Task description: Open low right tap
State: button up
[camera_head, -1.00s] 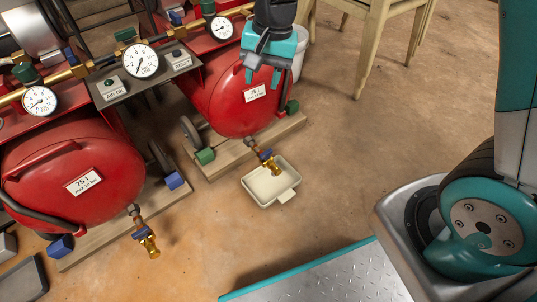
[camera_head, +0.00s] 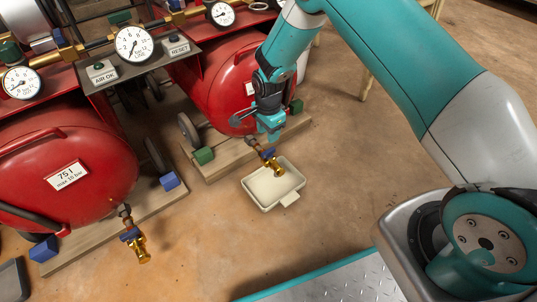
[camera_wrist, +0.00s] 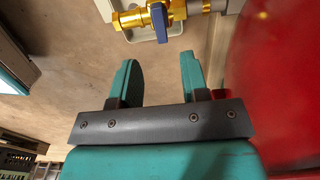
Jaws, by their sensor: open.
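The low right tap (camera_head: 276,169) is brass, at the low outlet of the right red tank (camera_head: 215,90), above a pale tray. Its blue handle (camera_head: 267,155) shows beside my gripper. In the wrist view the brass tap (camera_wrist: 130,19) lies across the top edge, and its blue handle (camera_wrist: 159,22) stands crosswise to the pipe. My gripper (camera_head: 272,133) is just above and behind the tap, pointing down. In the wrist view its jaws (camera_wrist: 161,68) are apart and empty, with the handle ahead of the gap, not between them.
The pale tray (camera_head: 259,200) sits on the floor under the tap. The left red tank (camera_head: 95,150) has a similar brass tap (camera_head: 141,255) with a blue handle. The right tank's red side (camera_wrist: 280,80) is close on the right in the wrist view. Floor in front is clear.

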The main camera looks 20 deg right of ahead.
aim_at(268, 151)
notch_tip(268, 151, down, 9)
jog(key=b, duration=0.4)
jog(key=shift+r, duration=0.2)
grip_shut()
